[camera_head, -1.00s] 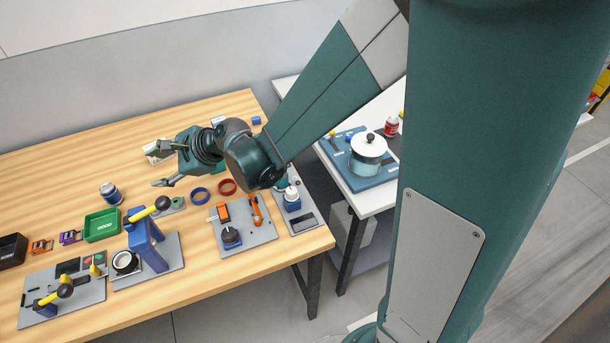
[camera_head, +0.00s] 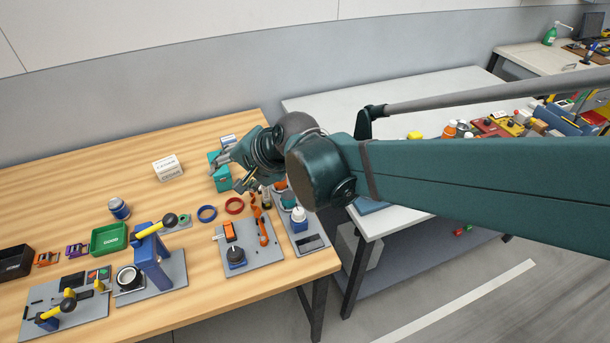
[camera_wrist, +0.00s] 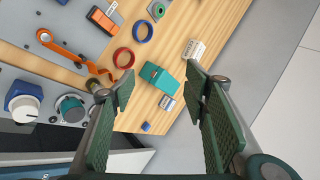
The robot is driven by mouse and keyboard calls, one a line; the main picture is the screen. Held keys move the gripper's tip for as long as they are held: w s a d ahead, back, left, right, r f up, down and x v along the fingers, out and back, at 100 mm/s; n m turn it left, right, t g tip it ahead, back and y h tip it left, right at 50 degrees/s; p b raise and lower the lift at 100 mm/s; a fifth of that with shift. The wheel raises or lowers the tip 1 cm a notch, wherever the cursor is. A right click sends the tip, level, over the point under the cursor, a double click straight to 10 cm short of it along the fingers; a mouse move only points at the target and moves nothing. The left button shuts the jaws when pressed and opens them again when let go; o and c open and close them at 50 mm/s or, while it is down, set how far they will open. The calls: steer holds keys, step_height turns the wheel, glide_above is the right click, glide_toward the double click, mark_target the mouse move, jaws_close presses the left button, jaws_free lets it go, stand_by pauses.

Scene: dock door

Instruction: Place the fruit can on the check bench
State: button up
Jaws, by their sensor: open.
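My gripper (camera_head: 232,172) is over the far right part of the wooden bench (camera_head: 80,165), beside a teal box. In the wrist view the fingers of my gripper (camera_wrist: 158,88) are wide apart, with nothing held between them. No can labelled as fruit can be made out. A blue can with a dark top (camera_head: 119,208) stands on the wooden bench, left of my gripper. The white table (camera_head: 395,225) is at the right, partly covered by my arm. I cannot tell which surface is the check bench.
The teal box (camera_wrist: 162,78) stands near a white box (camera_head: 168,167). A red ring (camera_head: 234,205), a blue ring (camera_head: 207,213) and a green tray (camera_head: 109,238) lie nearer. Fixtures line the front edge. Several small items crowd the white table's far right. Bare wood lies at the back left.

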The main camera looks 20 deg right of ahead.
steer(key=s+d+r+n+h, duration=0.1)
steer(key=s+d+n+h, duration=0.4)
steer(key=s+d+n, duration=0.4)
steer(key=s+d, duration=0.7)
steer(key=d, duration=0.1)
steer(key=shift+o, duration=0.5)
steer(key=shift+w+d+r, duration=0.1)
steer(key=w+a+t+h, duration=0.1)
steer(key=w+a, duration=0.9)
steer(key=w, duration=0.3)
steer(key=w+a+t+h, duration=0.1)
steer(key=w+a+h, duration=0.1)
steer(key=w+a, duration=0.95)
steer(key=w+a+f+t, duration=0.1)
steer(key=a+f, duration=0.2)
steer(key=a, duration=0.8)
steer(key=w+a+f+m+t+p, duration=0.1)
steer(key=a+f+t, duration=0.1)
steer(key=a, duration=0.9)
steer(key=w+a+f+m+t, duration=0.1)
steer(key=w+a+f, duration=0.1)
steer(key=a, duration=0.9)
steer(key=shift+a+f+t, duration=0.2)
steer(key=shift+f+t, duration=0.1)
steer(key=shift+f, duration=0.55)
